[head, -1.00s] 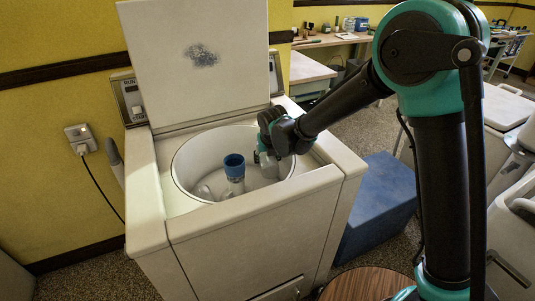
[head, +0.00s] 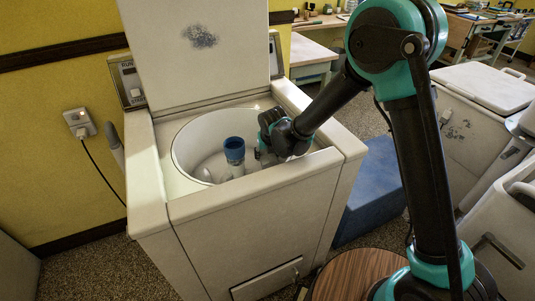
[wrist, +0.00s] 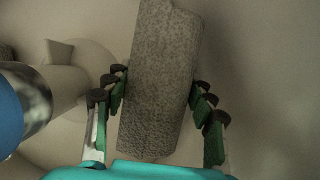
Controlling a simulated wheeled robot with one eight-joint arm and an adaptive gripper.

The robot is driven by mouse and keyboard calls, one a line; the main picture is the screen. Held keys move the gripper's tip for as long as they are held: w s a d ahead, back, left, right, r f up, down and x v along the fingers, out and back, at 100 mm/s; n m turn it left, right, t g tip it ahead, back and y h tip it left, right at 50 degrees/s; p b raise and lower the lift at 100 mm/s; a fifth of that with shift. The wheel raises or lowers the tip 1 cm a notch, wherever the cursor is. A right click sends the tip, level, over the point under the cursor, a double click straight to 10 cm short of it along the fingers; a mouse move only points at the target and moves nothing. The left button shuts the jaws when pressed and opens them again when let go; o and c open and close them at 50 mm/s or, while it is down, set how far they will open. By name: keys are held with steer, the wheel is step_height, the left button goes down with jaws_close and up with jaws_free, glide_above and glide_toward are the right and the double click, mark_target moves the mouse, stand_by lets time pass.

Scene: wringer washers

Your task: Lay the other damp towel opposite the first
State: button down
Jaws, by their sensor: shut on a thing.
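My gripper (wrist: 157,100) is shut on a grey, speckled, folded-looking damp towel (wrist: 162,80), with fingers on both of its sides. In the head view my gripper (head: 262,148) reaches into the right side of the washer's white tub (head: 196,150), and its fingertips are largely hidden. The agitator post with a blue cap (head: 234,150) stands upright in the tub, left of my gripper; it also shows at the left of the wrist view (wrist: 35,105). I cannot tell whether the towel touches the tub floor.
The washer lid (head: 200,45) stands open behind the tub. The tub's front rim lies close under my arm. A blue block (head: 372,195) stands right of the washer, and other white machines (head: 485,88) stand farther right. A wall outlet (head: 80,124) is at the left.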

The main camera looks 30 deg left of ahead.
steer(key=shift+c, duration=2.4)
jaws_free()
